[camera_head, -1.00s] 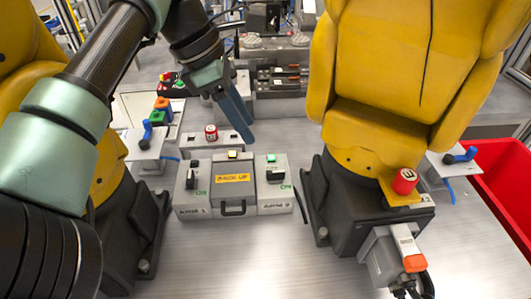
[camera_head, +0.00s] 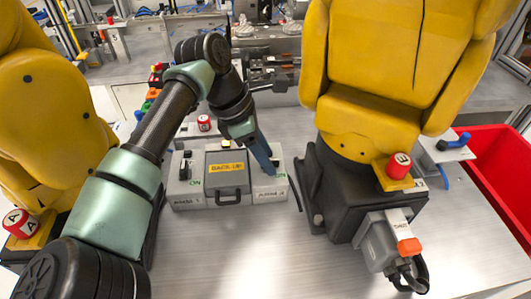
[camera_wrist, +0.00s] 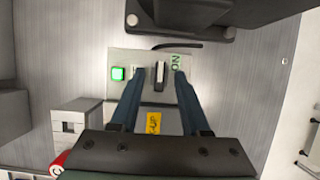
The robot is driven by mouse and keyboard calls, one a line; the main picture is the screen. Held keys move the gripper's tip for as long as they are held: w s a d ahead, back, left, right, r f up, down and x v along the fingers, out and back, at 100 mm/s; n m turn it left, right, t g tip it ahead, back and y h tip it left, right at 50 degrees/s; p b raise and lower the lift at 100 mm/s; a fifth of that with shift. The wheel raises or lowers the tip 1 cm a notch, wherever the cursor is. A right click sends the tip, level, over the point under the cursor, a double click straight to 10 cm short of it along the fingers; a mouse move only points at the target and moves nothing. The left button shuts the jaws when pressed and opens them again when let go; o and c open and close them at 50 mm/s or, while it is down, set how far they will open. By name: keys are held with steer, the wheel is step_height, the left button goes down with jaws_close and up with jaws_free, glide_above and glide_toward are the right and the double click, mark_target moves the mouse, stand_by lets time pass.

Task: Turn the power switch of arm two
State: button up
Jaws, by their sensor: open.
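The right switch panel (camera_head: 282,163) is a grey box at the right end of the control box, with a label on its front too small to read surely. In the wrist view the panel (camera_wrist: 145,57) carries a dark upright switch handle (camera_wrist: 160,74), a lit green button (camera_wrist: 118,73) and green ON lettering. My gripper (camera_head: 268,170) is open, with its blue fingers pointing down over this panel. In the wrist view my gripper (camera_wrist: 158,76) has one fingertip on each side of the handle, with visible gaps. In the head view the fingers hide the handle.
The left switch panel (camera_head: 184,186) and the middle box with a yellow label (camera_head: 226,169) stand left of my gripper. A yellow robot arm (camera_head: 375,60) on a black base rises close on the right, another (camera_head: 50,110) on the left. A red bin (camera_head: 480,185) is far right.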

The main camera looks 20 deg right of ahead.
jaws_close()
